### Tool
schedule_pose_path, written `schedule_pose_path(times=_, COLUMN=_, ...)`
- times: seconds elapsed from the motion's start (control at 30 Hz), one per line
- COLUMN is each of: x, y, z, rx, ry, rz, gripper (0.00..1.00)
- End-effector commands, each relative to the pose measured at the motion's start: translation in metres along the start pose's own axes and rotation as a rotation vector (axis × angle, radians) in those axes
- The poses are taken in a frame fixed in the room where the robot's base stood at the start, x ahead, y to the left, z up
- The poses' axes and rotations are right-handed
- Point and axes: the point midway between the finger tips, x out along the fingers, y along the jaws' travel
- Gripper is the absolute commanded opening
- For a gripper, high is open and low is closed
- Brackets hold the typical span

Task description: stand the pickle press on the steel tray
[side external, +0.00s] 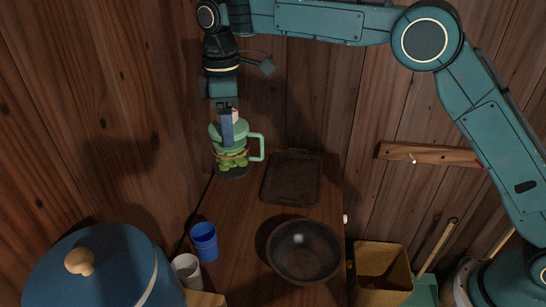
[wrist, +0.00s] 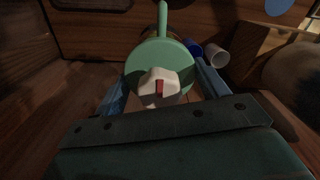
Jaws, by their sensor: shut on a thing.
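The pickle press (side external: 233,157) is a clear jar with green contents, a pale green lid and a green side handle. It is upright at the far left of the wooden table, its handle facing right in the side view. In the wrist view its round green lid (wrist: 150,57) with a white knob fills the middle. My gripper (side external: 227,134) is shut on the press at its top, with one blue finger on each side in the wrist view (wrist: 160,88). I cannot tell whether its base touches the table. The dark square steel tray (side external: 291,181) lies empty just right of the press.
A dark bowl (side external: 303,251) stands nearer than the tray. A blue cup (side external: 204,242) and a white cup (side external: 187,271) are at the left edge, near a large blue lidded pot (side external: 100,275). Wooden walls stand close behind the press and tray.

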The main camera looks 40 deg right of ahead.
Motion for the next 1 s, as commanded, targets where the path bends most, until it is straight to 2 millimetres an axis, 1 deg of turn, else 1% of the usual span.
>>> schedule_pose_path(times=0.17, x=-0.002, y=0.009, z=0.007, rx=0.004, ry=0.003, rz=0.002, gripper=0.06)
schedule_pose_path(times=0.27, x=-0.003, y=0.02, z=0.018, rx=0.01, ry=0.003, rz=0.003, gripper=0.06)
schedule_pose_path(times=0.37, x=-0.003, y=0.036, z=0.033, rx=0.016, ry=0.003, rz=0.003, gripper=0.06)
schedule_pose_path(times=0.47, x=-0.004, y=0.054, z=0.053, rx=0.024, ry=0.002, rz=0.003, gripper=0.06)
schedule_pose_path(times=0.6, x=-0.005, y=0.082, z=0.086, rx=0.034, ry=0.002, rz=0.002, gripper=0.06)
schedule_pose_path(times=0.7, x=-0.006, y=0.098, z=0.109, rx=0.039, ry=0.002, rz=0.002, gripper=0.06)
schedule_pose_path(times=0.8, x=-0.007, y=0.112, z=0.13, rx=0.043, ry=0.002, rz=0.003, gripper=0.06)
schedule_pose_path(times=0.9, x=-0.008, y=0.121, z=0.144, rx=0.046, ry=0.002, rz=0.003, gripper=0.06)
schedule_pose_path(times=1.0, x=-0.009, y=0.126, z=0.153, rx=0.047, ry=0.002, rz=0.003, gripper=0.06)
